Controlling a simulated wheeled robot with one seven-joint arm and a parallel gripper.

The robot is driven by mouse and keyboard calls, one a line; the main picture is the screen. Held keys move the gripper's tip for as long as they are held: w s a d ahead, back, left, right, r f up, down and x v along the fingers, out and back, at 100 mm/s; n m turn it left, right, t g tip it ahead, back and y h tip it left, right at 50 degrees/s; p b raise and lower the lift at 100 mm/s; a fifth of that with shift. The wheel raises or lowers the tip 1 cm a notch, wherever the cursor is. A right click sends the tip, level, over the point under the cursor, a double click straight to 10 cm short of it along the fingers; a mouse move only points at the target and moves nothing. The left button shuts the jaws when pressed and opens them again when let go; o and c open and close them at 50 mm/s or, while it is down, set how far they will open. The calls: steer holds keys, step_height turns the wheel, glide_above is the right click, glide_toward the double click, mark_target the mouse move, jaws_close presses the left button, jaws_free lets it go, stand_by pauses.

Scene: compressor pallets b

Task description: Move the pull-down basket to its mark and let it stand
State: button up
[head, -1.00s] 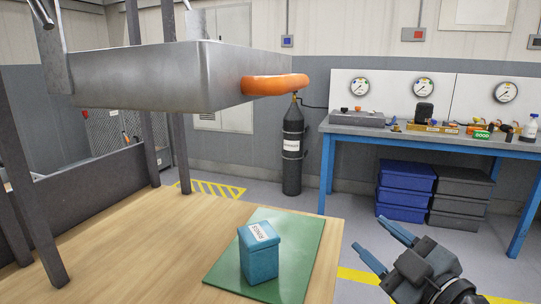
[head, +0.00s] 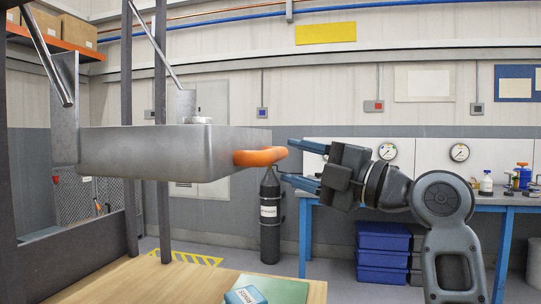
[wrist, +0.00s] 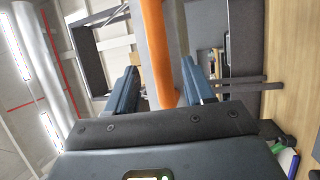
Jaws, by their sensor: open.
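The pull-down basket (head: 150,150) is a grey metal tray hanging on rods between dark posts, above a wooden table. Its orange handle (head: 258,158) sticks out at its right end. My gripper (head: 288,162) is open at the handle's height, just right of it, fingers pointing left at it. In the wrist view the orange handle (wrist: 154,50) shows between the two blue fingers of my gripper (wrist: 160,84); the fingers are not closed on it. I cannot tell which spot is the basket's mark.
On the wooden table (head: 155,282) below, a green mat (head: 285,290) bears a blue labelled box (head: 245,295). A dark cylinder (head: 270,215) stands behind the handle. A blue-legged bench (head: 510,200) with blue crates (head: 383,250) under it is at the right.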

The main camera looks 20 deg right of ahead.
mark_target(280, 158)
steer(key=x, duration=0.5)
steer(key=shift+w+a+p, duration=0.15)
steer(key=shift+w+p, duration=0.15)
steer(key=shift+p, duration=0.1)
steer(key=shift+c, duration=0.2)
jaws_close()
